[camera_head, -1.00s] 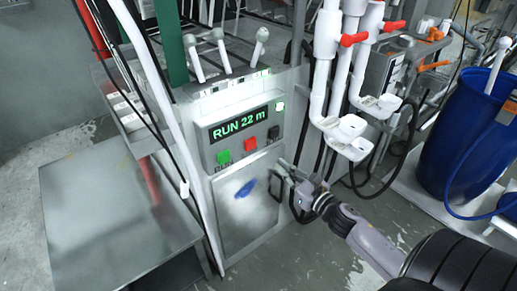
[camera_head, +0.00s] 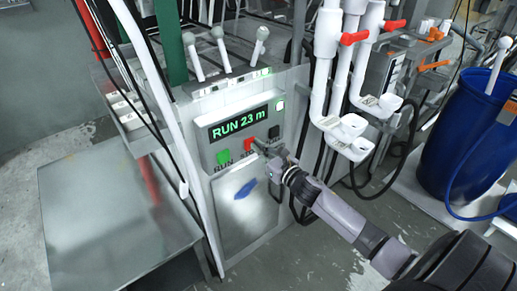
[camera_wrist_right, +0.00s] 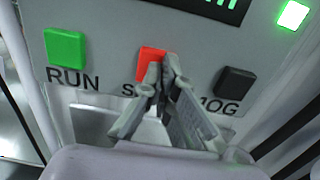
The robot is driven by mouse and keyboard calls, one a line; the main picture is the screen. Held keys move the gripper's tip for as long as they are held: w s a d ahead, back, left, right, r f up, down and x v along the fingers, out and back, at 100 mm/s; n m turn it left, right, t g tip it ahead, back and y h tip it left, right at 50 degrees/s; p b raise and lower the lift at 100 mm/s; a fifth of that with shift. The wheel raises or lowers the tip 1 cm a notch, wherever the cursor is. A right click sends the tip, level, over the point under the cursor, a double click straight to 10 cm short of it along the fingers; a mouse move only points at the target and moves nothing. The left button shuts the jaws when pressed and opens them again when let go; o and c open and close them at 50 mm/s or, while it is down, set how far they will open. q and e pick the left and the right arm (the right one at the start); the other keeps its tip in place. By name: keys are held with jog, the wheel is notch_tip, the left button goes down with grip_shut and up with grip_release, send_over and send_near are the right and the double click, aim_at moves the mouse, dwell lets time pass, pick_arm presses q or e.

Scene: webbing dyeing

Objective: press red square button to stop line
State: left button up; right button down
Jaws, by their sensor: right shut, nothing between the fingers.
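The red square button (camera_head: 250,144) sits on the grey control panel between a green RUN button (camera_head: 223,156) and a black JOG button (camera_head: 274,132). In the right wrist view the red button (camera_wrist_right: 150,62) is partly hidden behind my fingertips. My right gripper (camera_head: 262,146) is shut and empty, its tips in front of the red button's right part. It also shows in the right wrist view (camera_wrist_right: 164,66). I cannot tell whether the tips touch the button. The display (camera_head: 239,122) reads RUN 23 m. My left gripper is not in view.
A green lit lamp (camera_head: 280,106) is beside the display. White pipes with red valve handles (camera_head: 354,38) stand right of the panel. A metal table (camera_head: 110,215) is at the left, and a blue barrel (camera_head: 480,135) at the far right.

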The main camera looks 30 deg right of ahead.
jog(key=shift+w+d+r+b, duration=0.1)
jog(key=shift+w+r+b, duration=0.3)
jog(key=shift+w, duration=0.3)
jog(key=s, duration=0.8)
jog(key=shift+s+d+f, duration=0.2)
jog(key=shift+f, duration=0.15)
dwell(0.5)
